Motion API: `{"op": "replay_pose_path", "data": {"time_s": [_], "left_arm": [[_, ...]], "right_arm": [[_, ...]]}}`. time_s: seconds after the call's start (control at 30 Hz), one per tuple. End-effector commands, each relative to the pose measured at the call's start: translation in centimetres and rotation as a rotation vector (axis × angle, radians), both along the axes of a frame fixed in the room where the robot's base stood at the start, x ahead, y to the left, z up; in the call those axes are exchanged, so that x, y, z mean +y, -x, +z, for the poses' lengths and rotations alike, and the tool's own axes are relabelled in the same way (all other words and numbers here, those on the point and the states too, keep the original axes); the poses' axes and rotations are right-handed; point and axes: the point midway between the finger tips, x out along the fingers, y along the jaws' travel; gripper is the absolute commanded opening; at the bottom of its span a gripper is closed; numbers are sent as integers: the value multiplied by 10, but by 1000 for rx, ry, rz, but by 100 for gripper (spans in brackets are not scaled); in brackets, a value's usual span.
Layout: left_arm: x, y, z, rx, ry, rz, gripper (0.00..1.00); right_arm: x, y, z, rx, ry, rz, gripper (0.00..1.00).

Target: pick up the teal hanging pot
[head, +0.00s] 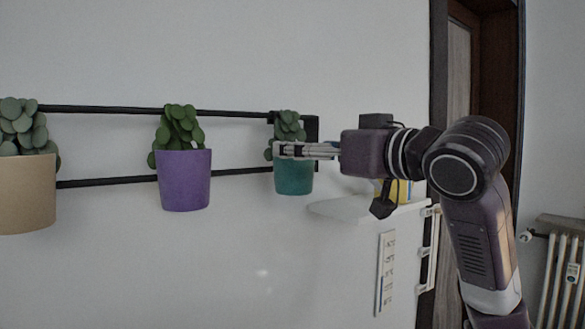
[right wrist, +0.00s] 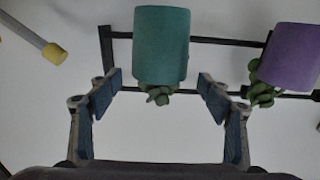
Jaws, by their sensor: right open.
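The teal pot (head: 293,178) hangs on a black wall rail at the right end, with a green plant (head: 289,128) in it. My right gripper (head: 283,150) reaches in from the right and overlaps the pot's rim and lower leaves in the head view. In the right wrist view the picture is upside down, and the teal pot (right wrist: 161,48) shows just beyond the open fingertips of my right gripper (right wrist: 160,88), roughly centred between them. The fingers appear empty; I cannot tell whether they touch the pot. My left gripper is not in view.
A purple pot (head: 184,180) and a tan pot (head: 27,195), both with plants, hang to the left on the same black rail (head: 120,182). A white shelf (head: 350,208) juts out below right of the teal pot. A radiator (head: 565,275) stands far right.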

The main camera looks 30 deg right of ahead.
Motion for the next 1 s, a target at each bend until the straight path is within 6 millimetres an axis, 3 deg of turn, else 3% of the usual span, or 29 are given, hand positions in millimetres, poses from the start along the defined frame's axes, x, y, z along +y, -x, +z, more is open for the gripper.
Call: {"op": "replay_pose_path", "data": {"time_s": [0.3,0.63,1.0], "left_arm": [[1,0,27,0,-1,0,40],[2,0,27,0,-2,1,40],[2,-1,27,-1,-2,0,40]], "right_arm": [[5,-41,3,4,1,2,72],[6,-48,1,1,1,1,72],[6,-48,1,1,1,0,31]]}}
